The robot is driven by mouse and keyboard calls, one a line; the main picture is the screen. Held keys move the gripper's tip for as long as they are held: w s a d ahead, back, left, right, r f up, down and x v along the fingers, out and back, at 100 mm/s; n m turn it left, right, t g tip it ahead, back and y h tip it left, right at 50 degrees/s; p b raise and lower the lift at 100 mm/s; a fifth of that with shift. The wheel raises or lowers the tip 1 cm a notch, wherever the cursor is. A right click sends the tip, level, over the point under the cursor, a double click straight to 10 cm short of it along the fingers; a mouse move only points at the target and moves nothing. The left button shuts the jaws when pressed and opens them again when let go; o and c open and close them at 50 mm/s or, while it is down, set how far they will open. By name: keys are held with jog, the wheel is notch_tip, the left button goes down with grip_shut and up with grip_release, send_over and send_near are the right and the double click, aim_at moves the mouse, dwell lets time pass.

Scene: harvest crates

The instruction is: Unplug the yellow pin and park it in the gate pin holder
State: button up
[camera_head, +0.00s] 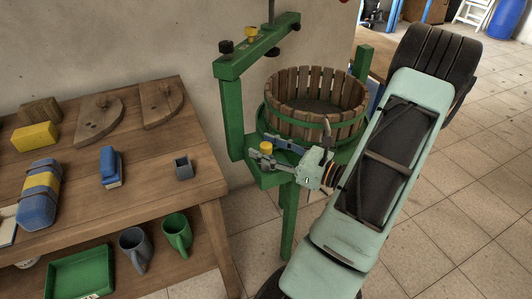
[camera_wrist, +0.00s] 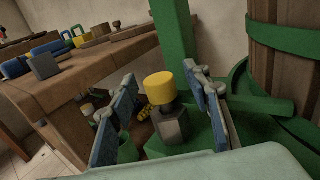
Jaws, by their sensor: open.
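The yellow pin (camera_head: 266,148) stands upright at the green press's front corner. In the wrist view its yellow head (camera_wrist: 160,88) sits above a dark grey square block (camera_wrist: 171,127). My gripper (camera_head: 279,152) is open beside it; in the wrist view the blue-padded fingers (camera_wrist: 161,78) stand either side of the yellow head, with gaps, not touching it. A small grey square open holder (camera_head: 183,167) is on the wooden table's right part; it also shows in the wrist view (camera_wrist: 43,66). I cannot tell which grey block is the gate pin holder.
The slatted barrel (camera_head: 316,89) and green press frame (camera_head: 233,117) rise close to my gripper. Another yellow knob (camera_head: 251,33) is on the top beam. The wooden table (camera_head: 140,212) holds a blue brush (camera_head: 111,168) and other items. Mugs (camera_head: 177,233) stand on its lower shelf.

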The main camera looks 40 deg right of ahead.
aim_at(268, 146)
grip_shut()
dwell(0.3)
jog(key=shift+r, duration=0.15)
jog(key=shift+r, duration=0.3)
jog(key=r+p, duration=0.1)
jog(key=r, duration=0.2)
jog(key=shift+s+d+r+p, duration=0.1)
jog(key=shift+s+r+p, duration=0.1)
jog(key=shift+s+p, duration=0.2)
jog(key=s+r+p, duration=0.2)
jog(key=s+r, duration=0.2)
jog(key=s, duration=0.2)
jog(key=s+d+r+p, duration=0.1)
jog(key=s+r+p, duration=0.1)
jog(key=s+r, duration=0.2)
jog(key=s, duration=0.3)
jog(key=shift+d+r, duration=0.2)
jog(key=shift+r, duration=0.15)
jog(key=shift+r, duration=0.15)
jog(key=shift+r+p, duration=2.6)
jog(key=shift+r, duration=0.05)
